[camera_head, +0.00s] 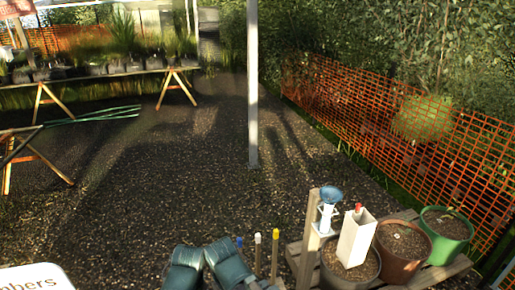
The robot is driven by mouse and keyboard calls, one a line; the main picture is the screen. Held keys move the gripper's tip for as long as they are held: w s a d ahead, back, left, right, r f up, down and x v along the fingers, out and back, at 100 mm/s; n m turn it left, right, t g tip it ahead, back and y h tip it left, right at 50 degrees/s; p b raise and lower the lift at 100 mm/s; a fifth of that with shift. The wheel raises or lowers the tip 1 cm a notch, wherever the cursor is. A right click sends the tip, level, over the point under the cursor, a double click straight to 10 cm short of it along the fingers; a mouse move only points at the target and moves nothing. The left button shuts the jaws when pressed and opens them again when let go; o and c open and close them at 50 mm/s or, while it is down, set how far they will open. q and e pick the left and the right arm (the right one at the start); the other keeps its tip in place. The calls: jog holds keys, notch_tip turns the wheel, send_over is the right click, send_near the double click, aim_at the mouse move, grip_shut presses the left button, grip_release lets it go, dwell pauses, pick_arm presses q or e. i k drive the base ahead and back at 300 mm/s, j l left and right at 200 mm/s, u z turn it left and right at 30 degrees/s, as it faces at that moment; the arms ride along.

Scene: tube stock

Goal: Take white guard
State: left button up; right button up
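The white guard (357,238) is a square, upright white tube. It stands in or over a dark grey pot (345,277) of soil at the lower right, leaning slightly. A red tip (358,208) shows at its open top. No gripper fingers can be made out, so neither gripper is seen in this view.
Several colour-tipped stakes (275,252) rise further left. Brown (400,262) and green (446,240) pots sit right.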

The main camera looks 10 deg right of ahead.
aim_at(355, 239)
jog(key=z, duration=1.45)
jog(key=i+l+z, duration=0.35)
jog(key=i, duration=0.25)
jog(key=i+z, duration=0.35)
jog(key=i, duration=0.3)
